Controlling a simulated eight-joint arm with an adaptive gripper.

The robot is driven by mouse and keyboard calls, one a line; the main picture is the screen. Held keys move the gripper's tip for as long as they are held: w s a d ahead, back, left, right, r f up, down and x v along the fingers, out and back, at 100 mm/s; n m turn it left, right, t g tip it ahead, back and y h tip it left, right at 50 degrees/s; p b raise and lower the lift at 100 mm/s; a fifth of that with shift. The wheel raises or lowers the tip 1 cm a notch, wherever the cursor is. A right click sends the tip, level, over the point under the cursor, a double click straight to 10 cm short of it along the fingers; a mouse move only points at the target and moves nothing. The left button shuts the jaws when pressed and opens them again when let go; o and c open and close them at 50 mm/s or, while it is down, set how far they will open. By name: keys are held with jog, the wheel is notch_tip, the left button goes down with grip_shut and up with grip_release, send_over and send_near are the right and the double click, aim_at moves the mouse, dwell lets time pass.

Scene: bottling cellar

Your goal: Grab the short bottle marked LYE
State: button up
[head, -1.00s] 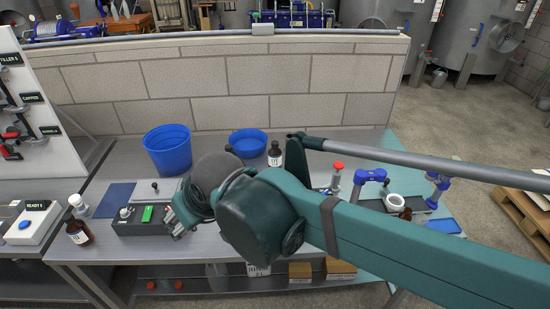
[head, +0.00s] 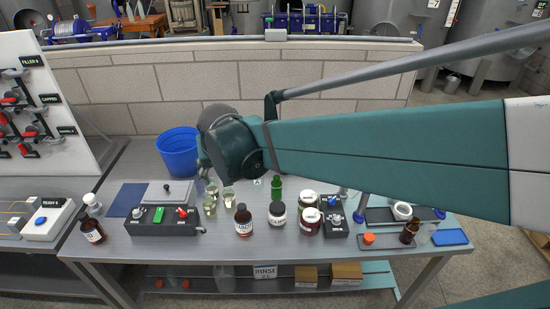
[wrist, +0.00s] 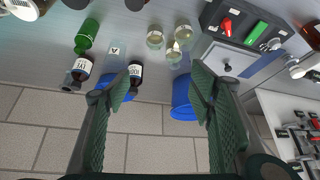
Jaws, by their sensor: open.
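In the wrist view, a dark bottle with a white label that seems to read LYE (wrist: 83,68) stands at the back of the bench, left of my gripper (wrist: 160,84). The lettering is small. A second dark labelled bottle (wrist: 135,75) stands just beyond my left fingertip; I cannot read its label surely. In the head view my arm hides both back bottles and most of the gripper. A brown bottle with a white label (head: 243,222) stands at the front; its label is unreadable.
A green bottle (wrist: 88,35) and a card marked A (wrist: 115,48) are near the back bottles. Several glasses (head: 209,205), a blue bucket (head: 176,155), a switch box (head: 140,221) and dark jars (head: 277,213) surround the work area. A wall closes the back.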

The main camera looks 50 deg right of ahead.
jog(key=w+d+f+m+g+h+p, duration=0.1)
jog(key=d+f+m, duration=0.2)
jog(key=d, duration=0.8)
jog(key=w+d+f+m+g+h+p, duration=0.1)
jog(key=d+f, duration=0.4)
jog(key=d, duration=0.6)
jog(key=w+d+f+m+g+p, duration=0.1)
jog(key=d+f+m, duration=0.4)
jog(key=d, duration=0.7)
jog(key=shift+w+m+g+h+p, duration=0.35)
jog(key=shift+w+g, duration=0.25)
jog(key=shift+w, duration=0.6)
jog(key=shift+d+f, duration=0.2)
jog(key=shift+d, duration=0.05)
jog(key=shift+x, duration=1.25)
jog(key=shift+d+f, duration=0.1)
jog(key=shift+b+x, duration=0.6)
jog(key=shift+x, duration=1.9)
jog(key=shift+c, duration=0.2)
